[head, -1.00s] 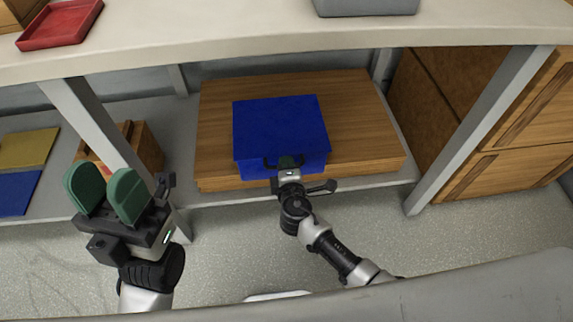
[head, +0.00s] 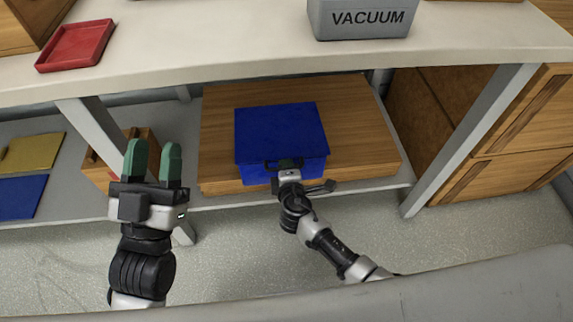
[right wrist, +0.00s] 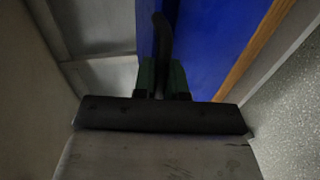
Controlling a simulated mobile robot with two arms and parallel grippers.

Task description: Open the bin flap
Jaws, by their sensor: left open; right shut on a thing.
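The blue bin (head: 281,132) sits on a wooden board on the lower shelf, its flat blue flap on top facing up. A dark handle (head: 270,164) is on its front edge. My right gripper (head: 287,165) is at the front of the bin, shut on the handle. In the right wrist view the green fingers (right wrist: 162,76) close around the dark curved handle (right wrist: 162,38) beside the blue surface (right wrist: 215,40). The flap looks closed or nearly closed; I cannot tell if there is a gap. My left gripper (head: 153,163) is open and empty, left of the bin.
Shelf posts (head: 470,140) stand on both sides. A wooden crate (head: 118,165), blue mat (head: 20,197) and yellow mat (head: 33,152) lie left. A red tray (head: 75,46) and grey VACUUM box (head: 362,18) stand on top.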

